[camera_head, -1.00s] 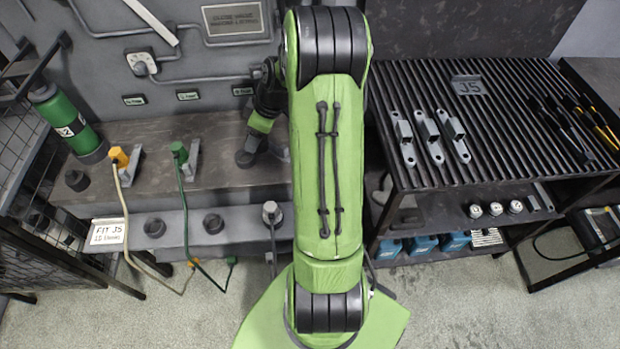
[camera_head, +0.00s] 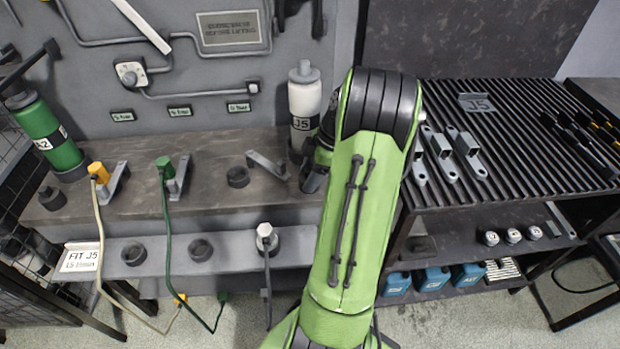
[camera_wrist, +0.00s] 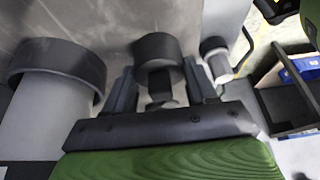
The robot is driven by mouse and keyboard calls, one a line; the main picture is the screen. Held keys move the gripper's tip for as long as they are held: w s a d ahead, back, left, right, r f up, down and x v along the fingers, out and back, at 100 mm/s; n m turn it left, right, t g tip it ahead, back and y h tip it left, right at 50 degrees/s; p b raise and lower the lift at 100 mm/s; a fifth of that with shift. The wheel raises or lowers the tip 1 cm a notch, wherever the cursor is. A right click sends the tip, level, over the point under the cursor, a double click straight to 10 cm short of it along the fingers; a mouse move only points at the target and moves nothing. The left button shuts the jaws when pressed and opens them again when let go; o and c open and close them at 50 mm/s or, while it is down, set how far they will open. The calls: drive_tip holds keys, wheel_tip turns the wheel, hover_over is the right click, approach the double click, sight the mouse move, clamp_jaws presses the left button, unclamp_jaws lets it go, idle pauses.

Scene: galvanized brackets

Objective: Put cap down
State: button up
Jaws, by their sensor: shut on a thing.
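The cap appears to be the dark round piece (camera_wrist: 158,47) with a narrower block below it, between the fingers of my gripper (camera_wrist: 160,78) in the wrist view. My gripper is shut on it over the grey bench top. In the head view my gripper (camera_head: 313,177) is low at the bench's right part, partly behind my green arm. The cap cannot be made out there. I cannot tell whether it touches the bench. A white bottle (camera_head: 304,98) stands upright in a dark ring close behind my gripper. It also shows at left in the wrist view (camera_wrist: 45,105).
A grey bracket (camera_head: 267,165) and a dark round socket (camera_head: 237,177) are left of my gripper. A grey plug (camera_head: 266,236) stands on the lower front shelf. Yellow (camera_head: 98,172) and green (camera_head: 165,166) connectors are further left. A slatted rack (camera_head: 500,135) holds brackets at right.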

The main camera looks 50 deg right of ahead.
drive_tip(key=shift+r, duration=0.1)
drive_tip(key=shift+f, duration=0.2)
drive_tip(key=o, duration=1)
drive_tip(key=shift+r, duration=0.1)
drive_tip(key=shift+o, duration=0.2)
